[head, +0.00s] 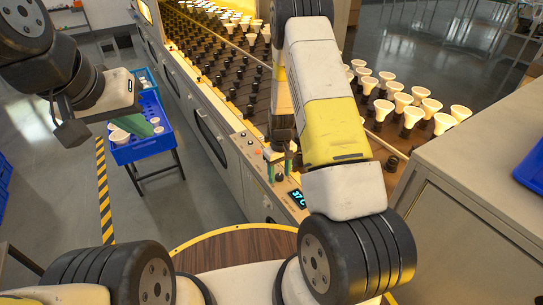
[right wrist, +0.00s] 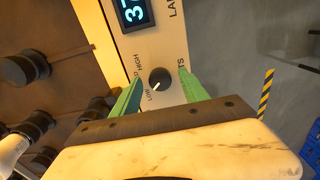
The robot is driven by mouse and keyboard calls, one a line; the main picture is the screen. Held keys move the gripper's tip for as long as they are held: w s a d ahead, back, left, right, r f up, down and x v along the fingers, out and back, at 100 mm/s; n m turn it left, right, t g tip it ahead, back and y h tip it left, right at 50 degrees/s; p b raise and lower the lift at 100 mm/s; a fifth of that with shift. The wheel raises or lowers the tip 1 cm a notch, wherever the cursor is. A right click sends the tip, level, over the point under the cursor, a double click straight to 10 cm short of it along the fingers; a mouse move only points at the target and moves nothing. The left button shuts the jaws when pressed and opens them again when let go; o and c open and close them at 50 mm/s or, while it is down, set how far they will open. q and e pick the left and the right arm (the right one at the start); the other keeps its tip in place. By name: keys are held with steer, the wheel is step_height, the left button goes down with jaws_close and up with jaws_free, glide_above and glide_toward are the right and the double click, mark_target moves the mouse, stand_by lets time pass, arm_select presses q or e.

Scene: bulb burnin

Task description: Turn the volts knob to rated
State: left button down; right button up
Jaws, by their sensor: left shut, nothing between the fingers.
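The volts knob (right wrist: 160,80) is a small black dial on the cream panel in the right wrist view. Its white mark points down-left, toward the LOW label; HIGH is printed above it. Part of the surrounding lettering is hidden, with "TS" showing. My right gripper (right wrist: 159,84) is open, its green fingers on either side of the knob with gaps visible; I cannot tell its height above the panel. In the head view, the right gripper (head: 279,167) is over the panel and hides the knob. My left gripper (head: 137,126) is shut and empty at the left.
A lit display (head: 298,198) is on the panel near the right gripper. Several white bulbs (head: 405,100) stand in dark sockets on the machine bed behind. A blue bin (head: 150,147) stands on a stand at left. A grey cabinet (head: 480,175) is at right.

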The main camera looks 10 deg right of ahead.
jaws_close()
steer(key=shift+m, duration=0.4)
steer(key=m, duration=0.3)
steer(key=shift+m, duration=2)
steer(key=shift+s, duration=0.1)
steer(key=shift+o, duration=0.2)
jaws_free()
